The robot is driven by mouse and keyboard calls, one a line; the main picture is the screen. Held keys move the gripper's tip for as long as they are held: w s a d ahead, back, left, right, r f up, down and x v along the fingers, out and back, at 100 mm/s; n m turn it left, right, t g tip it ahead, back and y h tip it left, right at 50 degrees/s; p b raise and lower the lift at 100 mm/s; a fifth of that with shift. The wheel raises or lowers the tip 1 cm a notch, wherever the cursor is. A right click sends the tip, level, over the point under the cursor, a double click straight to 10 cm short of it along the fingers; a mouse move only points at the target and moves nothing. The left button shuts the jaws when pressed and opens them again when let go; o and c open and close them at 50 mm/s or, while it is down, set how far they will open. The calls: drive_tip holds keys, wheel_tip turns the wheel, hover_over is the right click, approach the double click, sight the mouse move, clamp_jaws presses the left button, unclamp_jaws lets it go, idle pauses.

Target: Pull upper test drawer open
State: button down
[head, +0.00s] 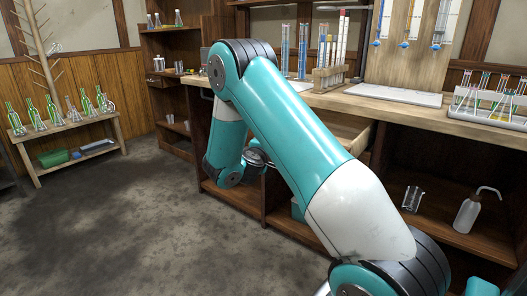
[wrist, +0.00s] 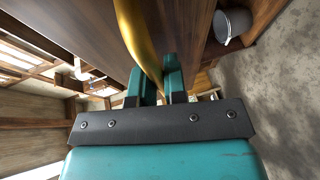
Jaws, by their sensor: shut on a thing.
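In the wrist view, my gripper (wrist: 160,78) has its two teal fingers closed around a curved brass handle (wrist: 138,38). The handle runs along a dark brown wooden front (wrist: 85,28), which I take to be the drawer front. In the head view, my teal and white arm covers the middle of the bench, and my gripper is hidden behind it. A pale wooden drawer (head: 342,127) shows partly beside the arm, under the bench top, and appears to stick out from it. Most of its front is hidden.
The bench top (head: 415,107) carries a test tube rack (head: 328,78) and a rack of flasks (head: 488,105). A wash bottle (head: 470,212) and a beaker (head: 412,198) stand on the shelf below. A grey pot (wrist: 232,24) is near the front. The floor (head: 130,220) at left is clear.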

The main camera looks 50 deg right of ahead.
drive_tip(key=c, duration=1.2)
unclamp_jaws()
drive_tip(key=v, duration=1.7)
drive_tip(key=shift+s+a, duration=0.15)
